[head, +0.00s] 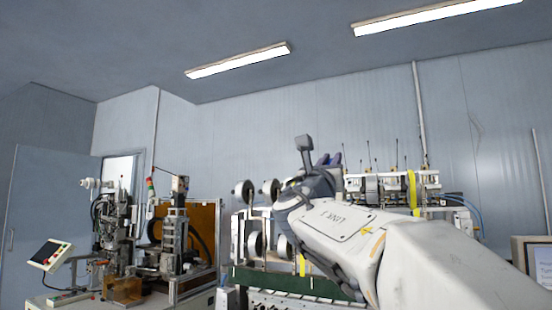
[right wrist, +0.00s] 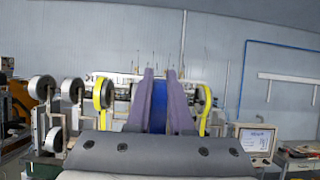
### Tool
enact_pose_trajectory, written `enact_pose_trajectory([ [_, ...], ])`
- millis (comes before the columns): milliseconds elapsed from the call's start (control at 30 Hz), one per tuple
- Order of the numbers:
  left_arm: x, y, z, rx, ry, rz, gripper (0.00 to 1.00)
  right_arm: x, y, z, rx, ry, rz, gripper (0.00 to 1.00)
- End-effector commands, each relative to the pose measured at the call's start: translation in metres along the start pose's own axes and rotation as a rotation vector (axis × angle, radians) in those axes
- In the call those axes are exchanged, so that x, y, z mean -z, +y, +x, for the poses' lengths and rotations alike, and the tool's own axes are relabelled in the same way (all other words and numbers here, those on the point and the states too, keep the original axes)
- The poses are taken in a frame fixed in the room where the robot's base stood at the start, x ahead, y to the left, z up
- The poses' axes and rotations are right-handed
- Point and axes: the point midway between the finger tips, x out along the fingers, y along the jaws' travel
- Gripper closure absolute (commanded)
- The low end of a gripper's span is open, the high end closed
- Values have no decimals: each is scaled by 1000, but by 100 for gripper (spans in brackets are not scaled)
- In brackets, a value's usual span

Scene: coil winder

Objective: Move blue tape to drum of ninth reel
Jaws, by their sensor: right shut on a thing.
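My right gripper (right wrist: 163,78) has purple fingers and is shut on the blue tape (right wrist: 159,106), which shows as a blue band between them in the right wrist view. Reels with pale round faces, such as the upper left reel (head: 243,193) and a lower reel (head: 255,243), stand left of the gripper. Which one is the ninth reel I cannot tell; my arm covers part of the row. My left gripper is not in view.
Yellow tape (right wrist: 103,93) hangs on a reel left of the fingers, and more yellow tape (right wrist: 204,110) hangs to their right. A machine with a signal light (head: 151,187) stands at the left. A monitor (right wrist: 256,140) stands at the right. The air above the winder is clear.

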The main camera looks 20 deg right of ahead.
Motion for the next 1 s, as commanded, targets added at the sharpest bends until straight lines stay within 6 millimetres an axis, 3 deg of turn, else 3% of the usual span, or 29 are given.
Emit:
enact_pose_trajectory([
  [1000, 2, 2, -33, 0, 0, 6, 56, 43, 0, 82, 1, 1, -1, 100],
])
